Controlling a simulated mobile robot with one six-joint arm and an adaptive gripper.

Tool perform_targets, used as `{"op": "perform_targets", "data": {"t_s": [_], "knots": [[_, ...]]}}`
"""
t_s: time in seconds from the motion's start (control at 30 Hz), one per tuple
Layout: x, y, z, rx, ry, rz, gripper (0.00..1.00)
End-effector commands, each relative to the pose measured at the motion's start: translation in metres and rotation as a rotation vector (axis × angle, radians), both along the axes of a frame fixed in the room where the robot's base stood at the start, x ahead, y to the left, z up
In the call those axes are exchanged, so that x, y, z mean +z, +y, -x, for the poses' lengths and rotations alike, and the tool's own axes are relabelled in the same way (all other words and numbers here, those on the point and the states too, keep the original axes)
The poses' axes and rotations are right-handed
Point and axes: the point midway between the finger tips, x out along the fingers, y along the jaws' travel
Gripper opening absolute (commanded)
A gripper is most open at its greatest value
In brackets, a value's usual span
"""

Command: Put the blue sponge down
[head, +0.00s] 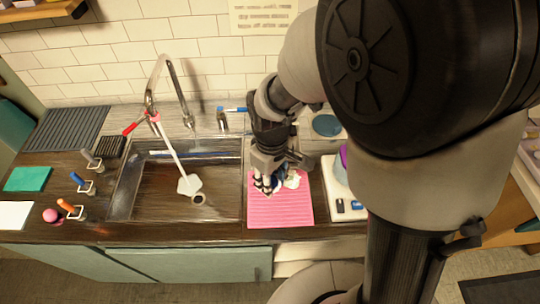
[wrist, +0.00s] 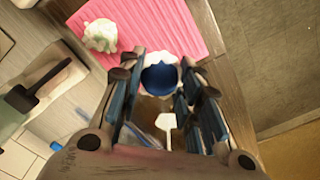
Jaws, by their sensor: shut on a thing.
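My gripper (head: 268,178) is low over the pink ridged mat (head: 283,212), right of the sink. In the wrist view, a rounded blue thing with white around it, which I take for the blue sponge (wrist: 160,78), sits between the fingertips of my gripper (wrist: 159,72). The gripper is shut on it. It is at the edge of the pink mat (wrist: 136,22) in that view; I cannot tell whether it touches the mat. In the head view, the fingers mostly hide it. A crumpled whitish thing (wrist: 100,36) lies on the mat beside it.
The sink (head: 215,178) has a tap (head: 150,85) with a white stream or rod below it. Brushes in small holders, including a blue-handled one (head: 77,178), stand at the left. A teal cloth (head: 28,179) lies far left. The mat's front part is clear.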

Motion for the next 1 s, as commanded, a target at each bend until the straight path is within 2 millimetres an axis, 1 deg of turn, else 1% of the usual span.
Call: {"op": "perform_targets", "data": {"t_s": [0.03, 0.1, 0.23, 0.47, 0.7, 0.77, 1.0], "knots": [[-0.019, -0.001, 0.001, -0.001, 0.006, 0.002, 0.06], [-0.036, -0.001, 0.001, -0.001, 0.005, 0.002, 0.06], [-0.058, 0.000, 0.000, -0.002, 0.002, 0.001, 0.06], [-0.073, 0.000, 0.000, -0.002, 0.001, 0.001, 0.06], [-0.108, -0.001, 0.000, -0.002, 0.002, 0.001, 0.06], [-0.111, 0.000, 0.000, -0.002, 0.001, 0.000, 0.06], [-0.110, 0.000, 0.000, -0.002, -0.001, -0.001, 0.06]]}}
